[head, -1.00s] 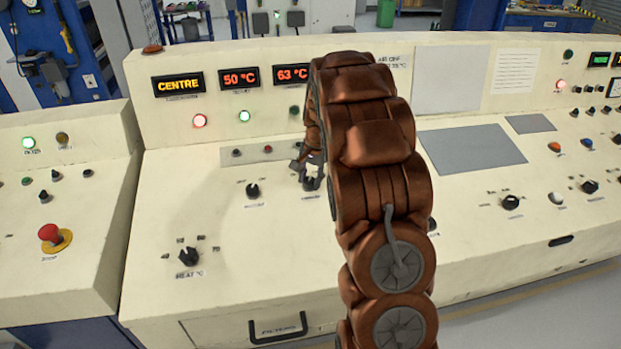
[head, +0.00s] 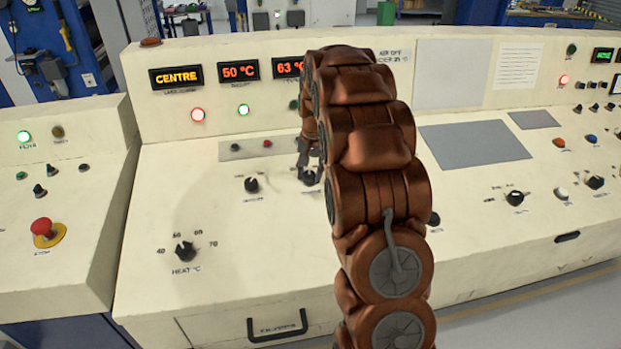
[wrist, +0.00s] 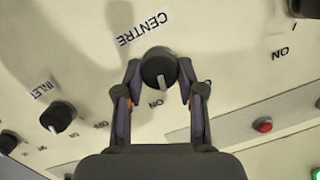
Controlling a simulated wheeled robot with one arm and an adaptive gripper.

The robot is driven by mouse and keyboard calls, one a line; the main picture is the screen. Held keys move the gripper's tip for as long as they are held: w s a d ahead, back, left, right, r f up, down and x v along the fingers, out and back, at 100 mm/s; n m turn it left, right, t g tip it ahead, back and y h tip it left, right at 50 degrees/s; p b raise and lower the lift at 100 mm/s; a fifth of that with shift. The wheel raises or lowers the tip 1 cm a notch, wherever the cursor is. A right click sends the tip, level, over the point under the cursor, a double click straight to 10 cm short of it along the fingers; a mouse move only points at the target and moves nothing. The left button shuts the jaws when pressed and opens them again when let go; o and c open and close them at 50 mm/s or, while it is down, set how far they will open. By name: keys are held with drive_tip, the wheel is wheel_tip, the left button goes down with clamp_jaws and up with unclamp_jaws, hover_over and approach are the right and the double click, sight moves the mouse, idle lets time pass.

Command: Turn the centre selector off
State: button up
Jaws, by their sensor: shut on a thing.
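The centre selector (wrist: 158,68) is a round black knob with a white pointer line, beside a label reading CENTRE in the wrist view. Its pointer line aims down the picture, close to an upside-down ON mark. A second mark to the right of the knob is mostly hidden by a finger. My gripper (wrist: 160,82) is shut on the knob, one finger on each side. In the head view my gripper (head: 310,175) is down at the cream panel, left of my brown arm, and the knob is mostly hidden there.
The inlet knob (wrist: 58,117) stands to the left in the wrist view, and a red button (wrist: 263,125) to the right. In the head view another black knob (head: 251,185) is left of my gripper. The orange display (head: 176,77) reads CENTRE.

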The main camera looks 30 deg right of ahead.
sight(307, 176)
drive_tip(key=n+b, duration=0.1)
drive_tip(key=n, duration=0.1)
drive_tip(key=n+b, duration=0.1)
drive_tip(key=n, duration=0.1)
drive_tip(key=shift+w+a+f+n+h+b, duration=0.1)
drive_tip(key=shift+a+f+n+h+b, duration=0.05)
drive_tip(key=shift+n+h+b, duration=0.2)
drive_tip(key=shift+n+g+h+b, duration=0.3)
drive_tip(key=shift+n+b, duration=0.3)
drive_tip(key=shift+n, duration=1.25)
drive_tip(key=o, duration=1.1)
drive_tip(key=shift+o, duration=0.2)
wheel_tip(307, 176, up, 12)
drive_tip(key=a, duration=0.1)
drive_tip(key=shift+s, duration=0.3)
